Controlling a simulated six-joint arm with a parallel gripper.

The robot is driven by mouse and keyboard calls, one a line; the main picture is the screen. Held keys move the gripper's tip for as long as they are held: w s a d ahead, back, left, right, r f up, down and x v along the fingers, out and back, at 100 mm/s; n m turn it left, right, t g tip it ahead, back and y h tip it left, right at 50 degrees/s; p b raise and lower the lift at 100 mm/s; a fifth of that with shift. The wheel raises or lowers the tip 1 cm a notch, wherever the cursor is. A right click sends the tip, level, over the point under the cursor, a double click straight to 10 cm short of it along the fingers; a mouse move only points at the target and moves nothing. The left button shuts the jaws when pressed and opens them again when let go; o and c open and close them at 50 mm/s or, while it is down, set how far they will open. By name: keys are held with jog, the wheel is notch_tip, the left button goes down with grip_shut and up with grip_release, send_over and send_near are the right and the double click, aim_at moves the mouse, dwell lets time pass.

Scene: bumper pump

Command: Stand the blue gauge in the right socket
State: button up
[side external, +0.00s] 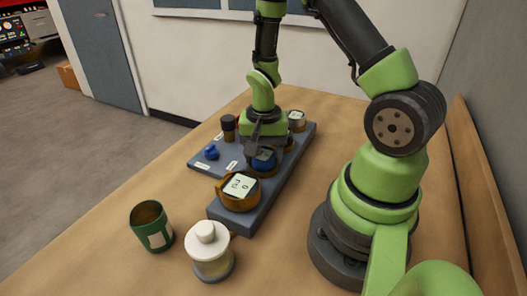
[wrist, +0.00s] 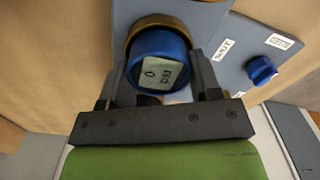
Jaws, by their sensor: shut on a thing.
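The blue gauge (side external: 263,160) is a short round cylinder with a pale square label on top. My gripper (side external: 264,147) is shut on it, over the middle of the raised strip of the grey-blue board (side external: 225,213). In the wrist view the gauge (wrist: 158,62) sits between both fingers (wrist: 161,66), label facing the camera. A brown socket ring (wrist: 150,24) shows just beyond and around its far edge. I cannot tell whether the gauge's base is inside this ring or above it. The near brown ring (side external: 238,202) holds a gauge with a white square label (side external: 241,185).
A light-topped gauge (side external: 297,115) stands at the board's far end. A black-capped post (side external: 228,124) and a blue knob (side external: 211,152) are on the board's left part. A green cup (side external: 152,226) and a white-capped jar (side external: 209,251) stand in front. The table's left side is clear.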

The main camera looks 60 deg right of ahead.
aim_at(263, 152)
jog(key=shift+f, duration=0.1)
jog(key=o, duration=1)
notch_tip(263, 152, up, 12)
jog(key=s+a+r+n+t+y, duration=0.1)
jog(key=s+a+r+n+t, duration=0.2)
jog(key=s+a+r+n, duration=0.1)
jog(key=s+a+r+n+t+y, duration=0.1)
jog(key=s+a+r+n+t, duration=0.3)
jog(key=a+r, duration=0.3)
jog(key=shift+s+a+r+n, duration=0.15)
jog(key=shift+s+r+n, duration=0.3)
jog(key=shift+r, duration=0.85)
